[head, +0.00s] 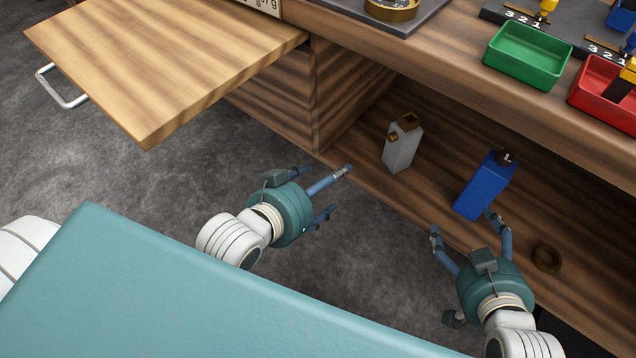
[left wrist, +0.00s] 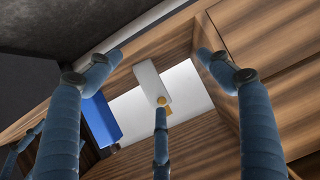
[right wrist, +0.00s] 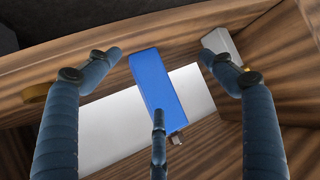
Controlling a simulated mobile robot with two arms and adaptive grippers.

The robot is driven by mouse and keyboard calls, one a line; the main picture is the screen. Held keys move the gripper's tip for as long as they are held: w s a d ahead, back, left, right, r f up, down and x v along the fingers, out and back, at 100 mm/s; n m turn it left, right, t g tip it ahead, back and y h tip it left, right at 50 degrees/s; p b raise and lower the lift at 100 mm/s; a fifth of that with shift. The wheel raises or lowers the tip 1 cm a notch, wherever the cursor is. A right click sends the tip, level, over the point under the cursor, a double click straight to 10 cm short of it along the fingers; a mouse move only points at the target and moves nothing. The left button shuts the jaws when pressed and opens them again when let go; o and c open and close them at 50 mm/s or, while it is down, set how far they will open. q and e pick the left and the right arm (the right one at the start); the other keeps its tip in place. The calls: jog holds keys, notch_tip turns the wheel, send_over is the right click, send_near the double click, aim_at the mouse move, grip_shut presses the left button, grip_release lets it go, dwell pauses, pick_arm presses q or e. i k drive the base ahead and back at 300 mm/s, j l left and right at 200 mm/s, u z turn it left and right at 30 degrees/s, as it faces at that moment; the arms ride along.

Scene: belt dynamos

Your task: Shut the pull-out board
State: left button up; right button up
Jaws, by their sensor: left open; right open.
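The pull-out board (head: 165,55) is a light wooden slab at the upper left of the head view. It sticks far out from the wooden desk, with a metal bar handle (head: 60,87) on its left end. My left gripper (head: 332,188) is open and empty, below and to the right of the board, in front of the desk's open bay. My right gripper (head: 464,226) is open, with its fingers near the blue container (head: 485,186) but not closed on it. Neither wrist view shows the board.
A grey-white container (head: 403,145) and a brown ring (head: 547,256) also sit in the bay. Green (head: 528,56) and red (head: 600,95) trays stand on the desktop, near a gauge (head: 391,8) on a dark mat. Clear floor lies below the board.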

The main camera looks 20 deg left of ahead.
aim_at(151, 66)
jog(key=j+u, duration=0.15)
jog(key=u, duration=1.75)
